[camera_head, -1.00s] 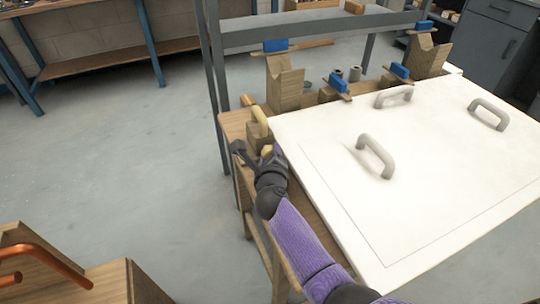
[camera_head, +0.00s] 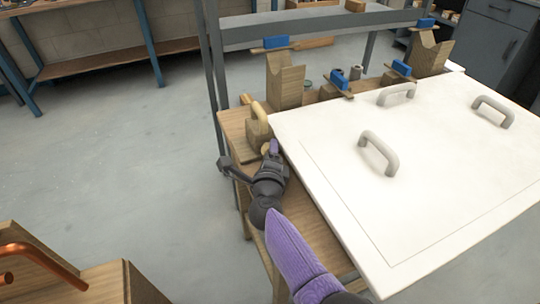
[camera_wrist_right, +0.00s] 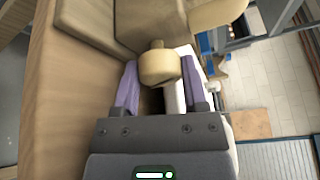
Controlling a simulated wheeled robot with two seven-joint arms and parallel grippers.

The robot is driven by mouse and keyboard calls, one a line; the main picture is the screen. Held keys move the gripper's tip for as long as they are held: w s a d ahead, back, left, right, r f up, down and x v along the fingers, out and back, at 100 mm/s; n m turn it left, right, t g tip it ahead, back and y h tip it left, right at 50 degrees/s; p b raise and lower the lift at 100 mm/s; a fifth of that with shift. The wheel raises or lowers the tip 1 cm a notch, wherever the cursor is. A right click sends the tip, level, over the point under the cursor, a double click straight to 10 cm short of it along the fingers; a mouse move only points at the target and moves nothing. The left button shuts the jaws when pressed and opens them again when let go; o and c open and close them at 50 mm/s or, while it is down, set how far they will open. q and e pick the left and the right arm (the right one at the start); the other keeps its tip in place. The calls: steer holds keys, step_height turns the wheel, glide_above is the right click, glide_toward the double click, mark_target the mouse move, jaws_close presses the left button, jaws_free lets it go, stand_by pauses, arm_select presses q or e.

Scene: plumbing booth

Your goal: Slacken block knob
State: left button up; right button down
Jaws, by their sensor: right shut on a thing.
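The wooden block (camera_head: 254,139) stands at the left end of the wooden bench, with a pale curved handle (camera_head: 261,115) on top. Its round tan knob (camera_wrist_right: 160,66) sticks out toward my right gripper in the right wrist view, on a short stem from the block's face (camera_wrist_right: 100,25). My right gripper (camera_head: 271,152) is at the near side of the block. In the right wrist view its two purple fingers (camera_wrist_right: 160,80) are on either side of the knob, shut on it. My left gripper is not in view.
A white panel (camera_head: 440,160) with grey handles covers most of the bench, close to the right of my right gripper. Notched wooden stands (camera_head: 286,85) with blue-handled clamps (camera_head: 276,43) line the back. Copper pipes (camera_head: 40,262) show at lower left. Floor on the left is clear.

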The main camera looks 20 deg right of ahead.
steer(key=shift+f+n, duration=0.1)
steer(key=shift+n, duration=0.5)
steer(key=shift+t+b, duration=0.3)
steer(key=shift+n, duration=0.3)
steer(key=shift+c, duration=0.7)
jaws_free()
